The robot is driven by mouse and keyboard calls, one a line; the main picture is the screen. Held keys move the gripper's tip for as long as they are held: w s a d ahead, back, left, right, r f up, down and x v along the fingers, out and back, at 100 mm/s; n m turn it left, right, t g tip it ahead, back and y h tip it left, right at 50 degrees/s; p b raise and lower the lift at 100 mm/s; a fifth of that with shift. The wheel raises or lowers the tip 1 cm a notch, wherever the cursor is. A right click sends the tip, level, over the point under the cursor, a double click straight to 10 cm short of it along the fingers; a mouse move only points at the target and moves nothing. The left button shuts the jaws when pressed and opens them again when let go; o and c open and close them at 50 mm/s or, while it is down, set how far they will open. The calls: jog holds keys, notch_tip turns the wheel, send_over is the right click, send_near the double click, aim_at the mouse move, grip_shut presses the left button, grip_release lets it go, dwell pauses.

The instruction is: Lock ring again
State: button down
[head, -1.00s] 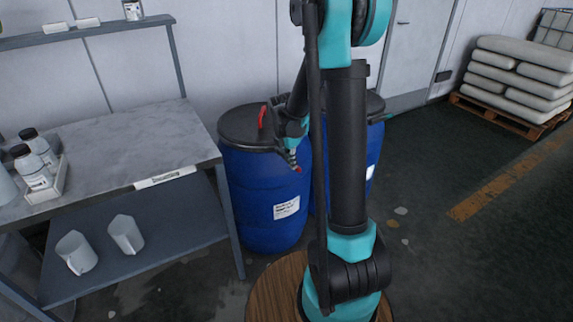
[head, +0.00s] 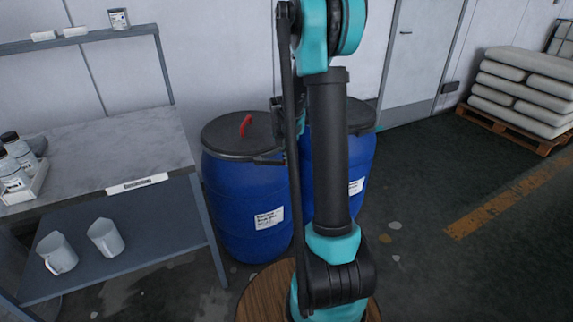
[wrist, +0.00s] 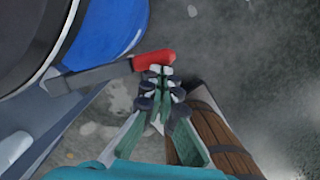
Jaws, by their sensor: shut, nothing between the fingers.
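The left blue drum (head: 245,205) has a dark lid (head: 228,135) with a ring around its rim. A dark lever (head: 268,161) stands out from the ring to the right, and its outer end is hidden behind my arm in the head view. In the wrist view the lever (wrist: 100,76) juts out from the drum (wrist: 105,30) and ends in a red grip (wrist: 154,60). My gripper (wrist: 160,76) is shut and empty, its fingertips right by the red grip; I cannot tell whether they touch. The head view hides my gripper behind the arm.
A red piece (head: 245,125) shows on the left drum's lid. A second blue drum (head: 356,165) stands close on the right. A workbench (head: 130,140) with bottles and jugs is at left. Stacked sacks (head: 520,90) lie on a pallet at right. Floor between is clear.

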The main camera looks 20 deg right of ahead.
jog(key=w+d, duration=0.2)
jog(key=w, duration=0.5)
jog(key=shift+w, duration=0.1)
dwell(0.4)
dwell(0.3)
